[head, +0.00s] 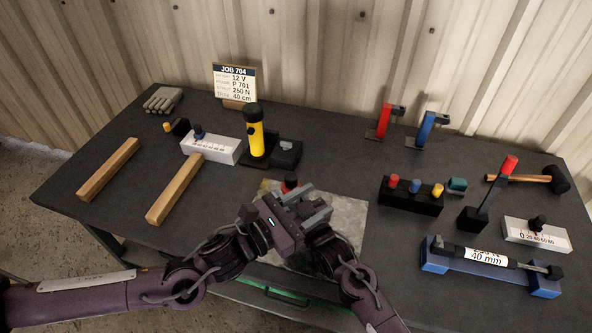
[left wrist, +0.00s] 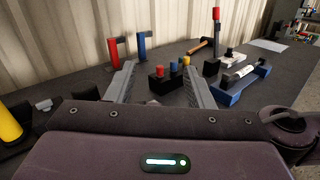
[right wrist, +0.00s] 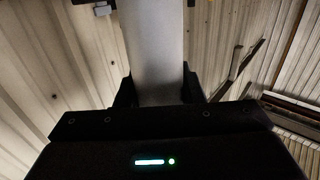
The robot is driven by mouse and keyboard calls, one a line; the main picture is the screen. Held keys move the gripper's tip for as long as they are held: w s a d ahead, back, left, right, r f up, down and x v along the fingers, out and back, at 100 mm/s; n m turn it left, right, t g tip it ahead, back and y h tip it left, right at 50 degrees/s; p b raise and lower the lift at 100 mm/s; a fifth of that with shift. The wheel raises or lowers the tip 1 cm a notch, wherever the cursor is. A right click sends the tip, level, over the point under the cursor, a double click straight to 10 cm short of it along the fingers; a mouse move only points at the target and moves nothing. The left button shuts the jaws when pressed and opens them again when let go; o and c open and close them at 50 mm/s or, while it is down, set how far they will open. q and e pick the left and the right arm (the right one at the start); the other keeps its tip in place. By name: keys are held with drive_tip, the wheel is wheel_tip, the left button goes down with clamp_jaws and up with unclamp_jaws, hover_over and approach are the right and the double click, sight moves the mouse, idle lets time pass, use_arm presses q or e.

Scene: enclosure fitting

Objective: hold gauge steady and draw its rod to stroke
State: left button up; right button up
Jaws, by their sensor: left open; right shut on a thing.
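The gauge (head: 487,256) is a dark bar with a white label reading "40 mm". It lies across a blue cradle (head: 450,263) at the right front of the table, and shows in the left wrist view (left wrist: 238,75). A thin rod end (head: 540,267) sticks out at its right. My left gripper (head: 318,210) is open and empty over the table's middle, well left of the gauge, its fingers (left wrist: 161,85) facing the plug block. My right gripper (right wrist: 157,88) is shut on a pale grey, smooth thing (right wrist: 155,50), which I cannot identify; the head view mostly hides this gripper.
A block with red, blue and yellow plugs (head: 411,204), a red-handled lever (head: 490,195), a white scale box (head: 537,236) and a hammer (head: 525,179) stand near the gauge. A yellow torch (head: 255,132) and wooden bars (head: 175,190) are left. A metal sheet (head: 345,218) lies at the middle front.

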sight(294, 173)
use_arm(q)
drive_tip(key=a+f+n+t+y, duration=0.2)
drive_tip(key=a+n+t+y, duration=0.3)
drive_tip(key=a, duration=0.4)
drive_tip(key=shift+n+g, duration=0.3)
drive_tip(key=shift+n, duration=0.1)
drive_tip(key=x, duration=1.2)
drive_tip(key=shift+a+r, duration=0.15)
drive_tip(key=shift+c, duration=0.5)
clamp_jaws()
